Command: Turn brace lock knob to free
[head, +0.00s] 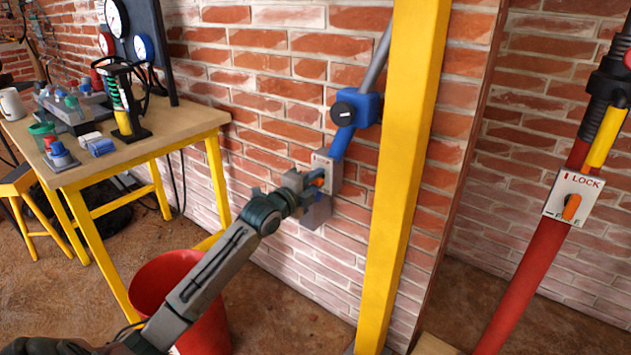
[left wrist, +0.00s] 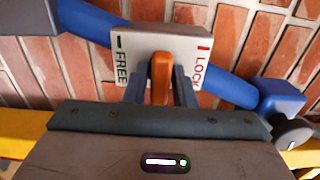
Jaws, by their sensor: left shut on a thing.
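The orange brace lock knob (left wrist: 161,76) sits on a white plate (left wrist: 190,42) on the blue brace (left wrist: 228,88). In the left wrist view the plate reads FREE with a green mark at left and LOCK with a red mark at right. The knob stands between the two words. My left gripper (left wrist: 160,92) is shut on the knob, one finger on each side. In the head view my left gripper (head: 308,187) reaches the plate (head: 325,165) at the wall and partly hides the knob (head: 319,181). My right gripper is not in view.
A yellow post (head: 400,170) stands just right of the brace. A blue clamp with a black knob (head: 343,113) is above the plate. A red bucket (head: 160,280) is below my left arm. A workbench (head: 150,150) stands left. A red brace with another LOCK plate (head: 557,197) is at right.

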